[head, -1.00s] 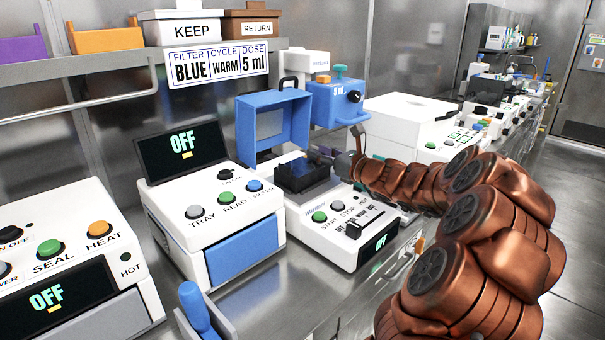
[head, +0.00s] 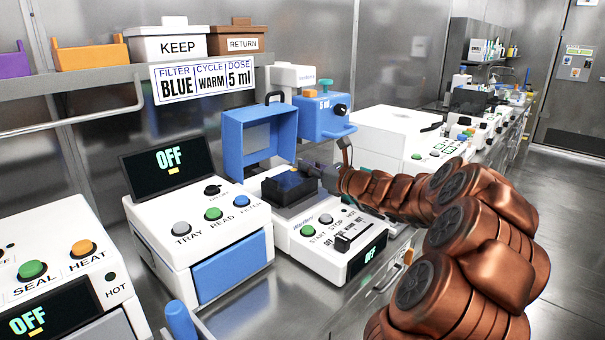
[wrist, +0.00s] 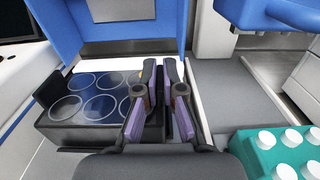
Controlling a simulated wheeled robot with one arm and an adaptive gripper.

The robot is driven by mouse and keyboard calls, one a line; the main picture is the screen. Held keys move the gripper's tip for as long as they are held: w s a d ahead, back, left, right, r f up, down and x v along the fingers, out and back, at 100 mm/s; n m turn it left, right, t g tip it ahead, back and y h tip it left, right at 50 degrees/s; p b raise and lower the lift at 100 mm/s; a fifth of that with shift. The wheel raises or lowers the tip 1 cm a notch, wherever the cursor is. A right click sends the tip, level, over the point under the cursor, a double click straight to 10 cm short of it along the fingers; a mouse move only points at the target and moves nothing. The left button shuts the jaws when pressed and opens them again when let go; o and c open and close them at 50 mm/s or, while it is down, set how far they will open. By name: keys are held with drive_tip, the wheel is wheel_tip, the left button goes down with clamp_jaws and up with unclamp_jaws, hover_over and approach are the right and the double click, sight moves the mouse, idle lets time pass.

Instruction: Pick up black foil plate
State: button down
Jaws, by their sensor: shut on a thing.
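The black foil plate (head: 291,184) sits at the white machine (head: 322,240) with the raised blue lid (head: 258,132). In the wrist view the plate (wrist: 60,137) is a black block with several round, clear-looking wells on top. My gripper (head: 313,168) reaches it from the right. In the wrist view the purple-sided fingers of my gripper (wrist: 162,92) are shut on the plate's right end. The fingers hide that end. I cannot tell whether the plate is clear of the machine's bed.
The open blue lid stands close behind the plate. A blue dispenser (head: 322,114) is to its right. A teal rack with white caps (wrist: 275,153) is near the gripper at lower right. A white machine with an OFF screen (head: 195,235) stands to the left.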

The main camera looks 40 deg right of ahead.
wheel_tip(320, 180, up, 3)
drive_tip(key=shift+r+p, duration=0.1)
drive_tip(key=shift+p, duration=0.25)
drive_tip(key=shift+s+r, duration=0.2)
drive_tip(key=shift+r, duration=0.1)
drive_tip(key=s+d+r+p, duration=0.1)
drive_tip(key=s+d, duration=0.1)
drive_tip(key=s, duration=1.3)
drive_tip(key=shift+s, duration=0.25)
